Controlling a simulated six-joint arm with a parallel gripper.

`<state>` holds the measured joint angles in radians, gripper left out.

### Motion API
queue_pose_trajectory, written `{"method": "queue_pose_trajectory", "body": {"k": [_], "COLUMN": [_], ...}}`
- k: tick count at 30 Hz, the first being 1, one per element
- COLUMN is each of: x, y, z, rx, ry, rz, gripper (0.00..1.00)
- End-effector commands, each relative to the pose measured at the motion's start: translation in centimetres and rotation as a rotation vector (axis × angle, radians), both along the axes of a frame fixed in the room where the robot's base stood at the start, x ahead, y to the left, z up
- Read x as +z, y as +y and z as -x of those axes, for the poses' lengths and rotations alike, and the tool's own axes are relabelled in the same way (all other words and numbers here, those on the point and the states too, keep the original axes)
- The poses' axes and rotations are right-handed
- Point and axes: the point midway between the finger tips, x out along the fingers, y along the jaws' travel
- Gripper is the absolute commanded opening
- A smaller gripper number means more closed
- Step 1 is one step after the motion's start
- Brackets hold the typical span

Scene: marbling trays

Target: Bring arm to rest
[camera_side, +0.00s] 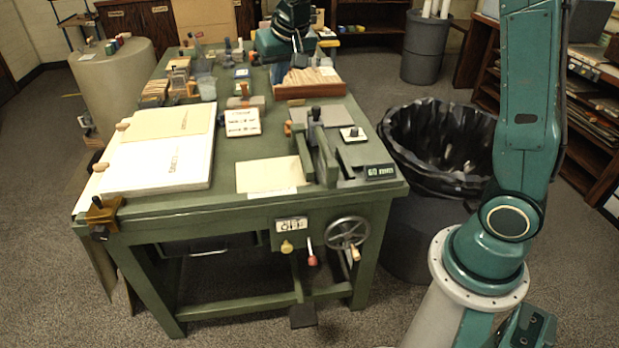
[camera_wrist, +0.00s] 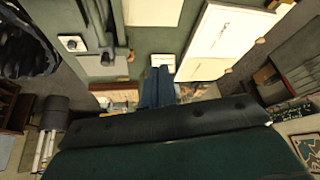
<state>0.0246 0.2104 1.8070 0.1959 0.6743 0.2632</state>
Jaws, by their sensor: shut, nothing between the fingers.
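My gripper (camera_wrist: 159,72) shows at the middle of the wrist view, its two dark blue fingers pressed together with nothing between them. In the side view my teal wrist (camera_side: 291,18) hangs down over the back of the green workbench (camera_side: 230,190); its fingertips are hard to make out there. It is above or behind the wooden tray (camera_side: 310,91) of pale combed material; I cannot tell the exact gap.
A white board stack (camera_side: 150,170) lies at the bench's left, with a lettered card (camera_side: 242,122) mid-bench. A press-like tool (camera_side: 318,150) stands at the right front. A black-lined bin (camera_side: 437,140) is beside the bench. Small jars and tools crowd the back left.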

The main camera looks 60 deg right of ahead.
Motion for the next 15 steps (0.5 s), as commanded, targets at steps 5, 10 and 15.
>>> {"method": "queue_pose_trajectory", "body": {"k": [5, 10, 15], "x": [2.4, 3.9, 4.8], "y": [0.9, 1.8, 2.5], "z": [4.4, 8.5, 12.8], "rx": [0.058, 0.115, 0.174], "ry": [-0.005, -0.007, -0.009], "rz": [-0.001, 0.0, 0.003], "gripper": [0.0, 0.0, 0.0]}}
